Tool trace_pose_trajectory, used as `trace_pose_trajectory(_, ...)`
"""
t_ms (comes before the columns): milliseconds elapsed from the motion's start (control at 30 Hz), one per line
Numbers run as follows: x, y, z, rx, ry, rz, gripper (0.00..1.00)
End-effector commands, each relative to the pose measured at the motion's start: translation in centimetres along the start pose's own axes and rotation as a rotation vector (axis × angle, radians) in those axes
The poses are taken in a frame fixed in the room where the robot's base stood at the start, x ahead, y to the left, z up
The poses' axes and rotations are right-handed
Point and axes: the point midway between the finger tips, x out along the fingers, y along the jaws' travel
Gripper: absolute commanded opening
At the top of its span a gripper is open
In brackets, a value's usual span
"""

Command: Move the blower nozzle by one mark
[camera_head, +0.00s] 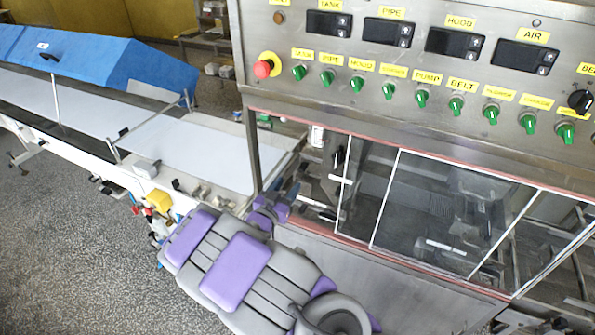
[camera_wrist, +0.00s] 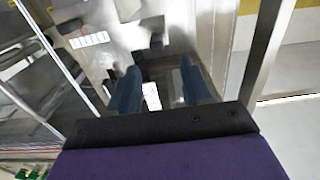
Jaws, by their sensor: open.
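My gripper (camera_head: 291,193) reaches in at the left end of the steel machine, beside the framed clear window (camera_head: 450,210). In the wrist view my gripper (camera_wrist: 162,86) shows two blue fingers, apart, with nothing held between them. Beyond the fingers are dark metal parts and a small white marked strip (camera_wrist: 152,96). A white label with dark divisions (camera_wrist: 88,40) is on a metal plate at upper left. I cannot tell for sure which part is the blower nozzle, and its setting against any mark cannot be read.
The control panel (camera_head: 420,75) with green knobs and a red stop button (camera_head: 263,69) is above the window. A white conveyor belt (camera_head: 190,145) runs to the left, with a blue cover (camera_head: 110,65) over its far part. A steel post (camera_wrist: 265,45) stands close right of the fingers.

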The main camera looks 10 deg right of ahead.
Motion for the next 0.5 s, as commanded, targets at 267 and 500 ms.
trace_pose_trajectory(267,4.0,0.2,0.1,0.002,-0.003,0.005,0.49)
trace_pose_trajectory(500,6.7,-0.2,0.0,0.0,0.001,0.001,0.49)
